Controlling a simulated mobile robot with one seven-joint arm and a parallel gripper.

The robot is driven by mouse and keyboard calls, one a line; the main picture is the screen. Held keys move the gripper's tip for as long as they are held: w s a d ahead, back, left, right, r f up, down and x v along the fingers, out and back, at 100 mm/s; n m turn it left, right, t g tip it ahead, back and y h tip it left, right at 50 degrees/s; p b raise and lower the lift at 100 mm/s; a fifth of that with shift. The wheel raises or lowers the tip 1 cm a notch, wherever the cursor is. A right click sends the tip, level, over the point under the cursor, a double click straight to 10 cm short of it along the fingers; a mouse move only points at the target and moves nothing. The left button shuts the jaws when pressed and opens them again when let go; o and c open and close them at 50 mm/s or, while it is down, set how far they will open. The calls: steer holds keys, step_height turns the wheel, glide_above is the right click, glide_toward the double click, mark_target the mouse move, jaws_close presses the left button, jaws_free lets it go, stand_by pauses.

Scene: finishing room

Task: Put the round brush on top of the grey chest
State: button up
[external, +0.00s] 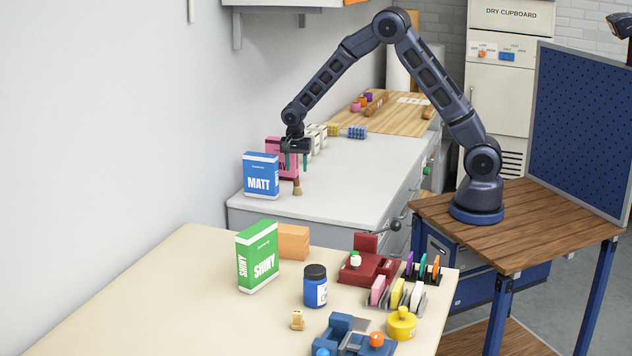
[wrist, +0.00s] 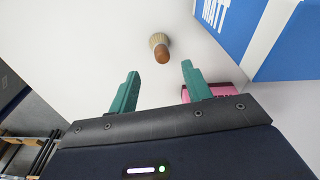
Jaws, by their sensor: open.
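The round brush (external: 297,188) has a brown handle and pale bristles. It stands upright, bristles down, on the pale top of the grey chest (external: 345,190), near the blue MATT box. My gripper (external: 296,166) hangs just above the brush with its two green fingers spread and nothing between them. In the wrist view, the brush (wrist: 160,45) is seen from above, handle towards the camera. It lies just beyond the open fingertips (wrist: 160,68), apart from both fingers.
The blue MATT box (external: 261,177) stands left of the brush, with a pink box (external: 275,150) behind it. The front right of the chest top is clear. A cream table (external: 190,290) with boxes and a jar is nearer the camera.

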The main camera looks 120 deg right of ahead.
steer(key=s+a+r+n+t, duration=0.25)
steer(key=a+r+n, duration=0.85)
steer(key=a+r, duration=1.55)
steer(key=s+a+r+n+t+y, duration=0.1)
steer(key=s+a+r+n+t, duration=0.2)
steer(key=s+a+n, duration=1)
steer(key=s+a, duration=0.8)
steer(key=a, duration=0.3)
steer(key=shift+a+r+n, duration=0.15)
steer(key=shift+n, duration=0.15)
